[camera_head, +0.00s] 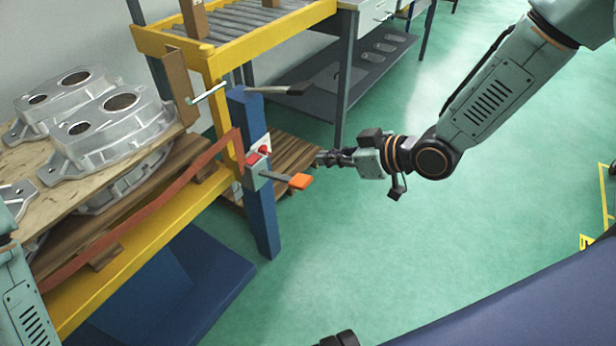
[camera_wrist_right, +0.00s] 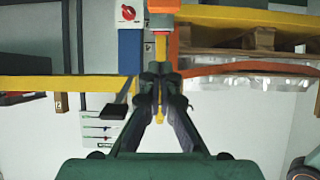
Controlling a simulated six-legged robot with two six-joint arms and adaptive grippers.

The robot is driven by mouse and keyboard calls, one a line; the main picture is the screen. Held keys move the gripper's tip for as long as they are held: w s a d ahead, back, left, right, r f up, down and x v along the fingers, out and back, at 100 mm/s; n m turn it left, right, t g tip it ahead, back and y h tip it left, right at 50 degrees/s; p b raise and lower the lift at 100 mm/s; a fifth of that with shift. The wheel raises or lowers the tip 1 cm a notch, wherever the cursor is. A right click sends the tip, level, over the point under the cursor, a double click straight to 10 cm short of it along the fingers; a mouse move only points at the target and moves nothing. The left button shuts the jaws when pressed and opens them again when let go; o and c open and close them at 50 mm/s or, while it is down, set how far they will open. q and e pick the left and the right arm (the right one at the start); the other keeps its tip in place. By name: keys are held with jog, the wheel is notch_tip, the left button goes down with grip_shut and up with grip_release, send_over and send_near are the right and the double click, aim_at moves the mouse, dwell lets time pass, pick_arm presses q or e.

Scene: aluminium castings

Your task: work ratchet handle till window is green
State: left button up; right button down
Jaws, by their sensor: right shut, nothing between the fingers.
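The ratchet (camera_head: 257,166) is a small grey box with red parts on a blue post (camera_head: 262,222). Its handle (camera_head: 300,181) has an orange grip and sticks out to the right of the post. My right gripper (camera_head: 320,158) is shut and empty, a little above and right of the orange grip, apart from it. In the right wrist view its fingertips (camera_wrist_right: 151,80) are together in front of the post, with a red knob on a white plate (camera_wrist_right: 127,14) above. I cannot make out a green window.
A red strap (camera_head: 150,215) runs left from the ratchet along a yellow rack (camera_head: 150,250). Aluminium castings (camera_head: 110,120) stand on boards there. A dark lever (camera_head: 275,90) juts out at the post's top. A wooden pallet (camera_head: 290,155) lies behind. Green floor right of the post is clear.

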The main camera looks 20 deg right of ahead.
aim_at(308, 183)
jog(key=b+x, duration=0.2)
jog(key=x, duration=0.4)
jog(key=shift+w+a+f+b, duration=0.15)
jog(key=shift+a+f+b, duration=0.15)
jog(key=f, duration=0.1)
jog(key=f+b, duration=0.1)
jog(key=shift+s+d+f, duration=0.15)
jog(key=shift+s+f, duration=0.15)
jog(key=shift+f, duration=0.1)
jog(key=shift+d+f, duration=0.15)
jog(key=shift+f, duration=0.25)
jog(key=shift+s, duration=0.15)
jog(key=shift+b, duration=0.3)
